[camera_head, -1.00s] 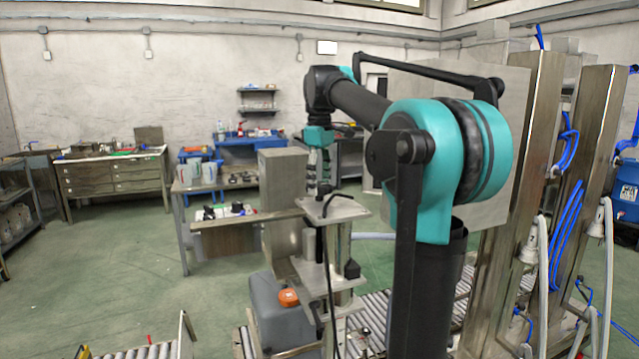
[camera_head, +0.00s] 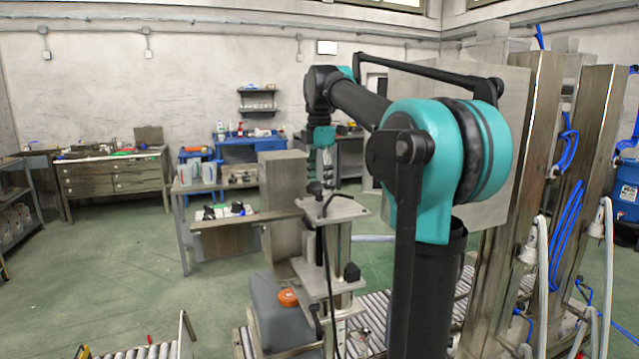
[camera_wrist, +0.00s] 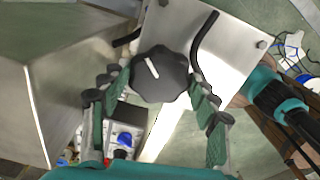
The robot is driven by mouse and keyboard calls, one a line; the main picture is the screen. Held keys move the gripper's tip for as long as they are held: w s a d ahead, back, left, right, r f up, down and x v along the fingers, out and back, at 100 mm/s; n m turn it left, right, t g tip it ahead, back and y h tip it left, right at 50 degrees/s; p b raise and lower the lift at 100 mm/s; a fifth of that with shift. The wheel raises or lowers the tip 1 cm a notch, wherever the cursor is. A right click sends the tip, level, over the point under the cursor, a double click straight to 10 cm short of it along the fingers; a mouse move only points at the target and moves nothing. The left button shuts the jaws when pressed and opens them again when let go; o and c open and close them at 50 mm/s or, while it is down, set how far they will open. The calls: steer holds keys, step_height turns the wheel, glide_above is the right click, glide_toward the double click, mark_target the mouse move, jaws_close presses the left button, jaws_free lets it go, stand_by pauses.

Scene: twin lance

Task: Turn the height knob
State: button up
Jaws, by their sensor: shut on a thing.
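The height knob (camera_wrist: 160,75) is black with lobed edges and a white line mark. It sits on top of a bright metal plate (camera_wrist: 224,45). In the wrist view my gripper (camera_wrist: 161,74) has one green-padded finger on each side of the knob and is shut on it, with the fingertips at its rim. In the head view my gripper (camera_head: 319,178) points down over the plate, with the knob (camera_head: 315,188) just under it. The exact finger contact is too small to tell there.
A black cable (camera_head: 328,235) loops over the plate and hangs down. A grey canister with an orange cap (camera_head: 288,297) stands below on a roller conveyor (camera_head: 378,305). A tall metal cabinet (camera_head: 284,190) is behind left. Metal posts with blue hoses (camera_head: 567,215) stand at the right.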

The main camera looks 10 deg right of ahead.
mark_target(319, 184)
steer(key=n, duration=0.4)
steer(key=shift+n, duration=2.3)
steer(key=o, duration=1.2)
steer(key=shift+c, duration=0.2)
step_height(319, 184, up, 12)
